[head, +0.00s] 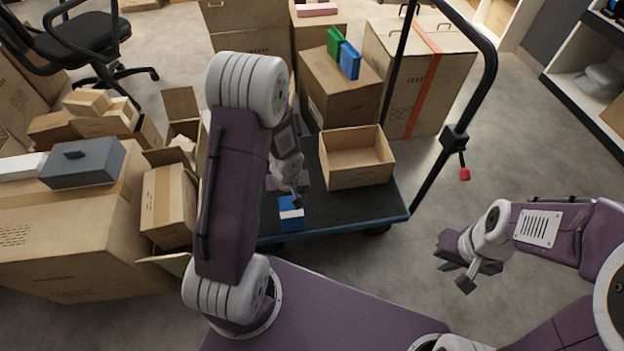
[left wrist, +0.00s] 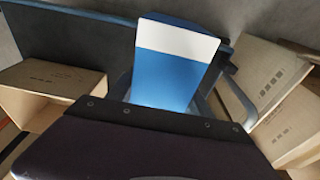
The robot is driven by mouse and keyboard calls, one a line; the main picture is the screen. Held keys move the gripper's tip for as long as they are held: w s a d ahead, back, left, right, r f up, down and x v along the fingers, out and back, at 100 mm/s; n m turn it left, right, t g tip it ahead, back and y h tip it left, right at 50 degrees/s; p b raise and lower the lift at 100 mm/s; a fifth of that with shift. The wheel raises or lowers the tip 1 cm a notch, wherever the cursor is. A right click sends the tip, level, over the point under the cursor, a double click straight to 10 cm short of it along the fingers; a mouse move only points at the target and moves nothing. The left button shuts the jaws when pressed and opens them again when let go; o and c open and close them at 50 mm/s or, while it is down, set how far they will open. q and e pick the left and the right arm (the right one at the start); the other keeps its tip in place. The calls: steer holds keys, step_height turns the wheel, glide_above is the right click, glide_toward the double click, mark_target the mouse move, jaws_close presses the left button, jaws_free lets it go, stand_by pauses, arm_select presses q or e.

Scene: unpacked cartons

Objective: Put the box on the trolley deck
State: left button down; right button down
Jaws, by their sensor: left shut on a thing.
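The box (head: 291,214) is small, blue with a white band. My left gripper (head: 290,197) is shut on it, pointing down over the front part of the trolley deck (head: 365,207). In the left wrist view the box (left wrist: 172,75) sits between the fingers, with its blue and white face showing. I cannot tell whether its underside touches the deck. The deck is dark with a blue edge, and my left arm hides its left part. My right gripper (head: 456,271) is open and empty over the floor, right of the trolley.
An open, empty carton (head: 356,172) stands on the deck, right of the box. Behind are taller cartons (head: 338,95) with a green and a blue item on top. The trolley's black handle (head: 487,75) rises at the right. Cartons crowd the left; the floor at right is clear.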

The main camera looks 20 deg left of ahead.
arm_select(q)
steer(key=w+a+f+p, duration=0.1)
steer(key=w, duration=0.1)
steer(key=w+f+p, duration=0.1)
steer(key=w, duration=0.1)
steer(key=w+a+f+p, duration=0.1)
steer(key=w+p, duration=0.1)
steer(key=shift+a+f, duration=0.15)
steer(key=shift+a, duration=0.2)
steer(key=w+f+b, duration=0.1)
steer(key=f, duration=0.1)
steer(key=w+a+f+b, duration=0.1)
steer(key=w+f, duration=0.1)
steer(key=f, duration=0.1)
steer(key=w+a+f+b, duration=0.1)
steer(key=f+b, duration=0.1)
steer(key=f, duration=0.1)
steer(key=shift+w, duration=0.35)
steer(key=shift+r, duration=0.2)
steer(key=shift+f, duration=0.1)
steer(key=shift+c, duration=2.1)
jaws_free()
